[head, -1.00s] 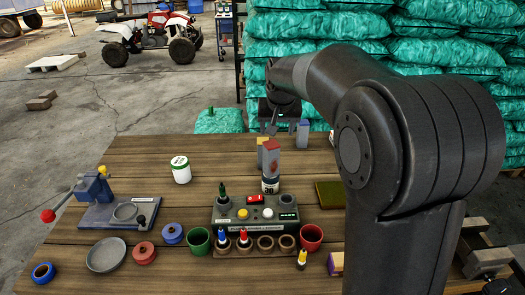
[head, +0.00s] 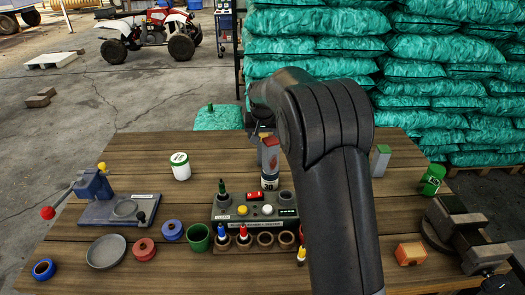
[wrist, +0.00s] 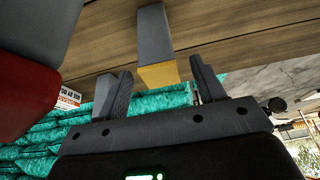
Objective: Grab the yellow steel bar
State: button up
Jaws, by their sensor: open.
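The yellow steel bar (wrist: 158,76) is a grey upright block with a yellow end. In the wrist view it stands on the wooden table, its yellow end between the two fingers of my gripper (wrist: 160,68). The jaws are open, with a visible gap on both sides of the bar. In the head view my arm hides most of the gripper and the yellow bar, behind the red-topped bar (head: 270,157).
The red-topped bar looms close at left in the wrist view (wrist: 22,95). A green-topped bar (head: 381,161) and green can (head: 432,180) stand at right. A control box (head: 254,210) with pens and cups sits in front. A vise (head: 455,230) is at right.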

jog(key=x, duration=0.4)
jog(key=shift+f, duration=0.25)
jog(key=shift+c, duration=0.5)
jog(key=c, duration=1.1)
jog(key=shift+c, duration=0.2)
jog(key=shift+r, duration=0.15)
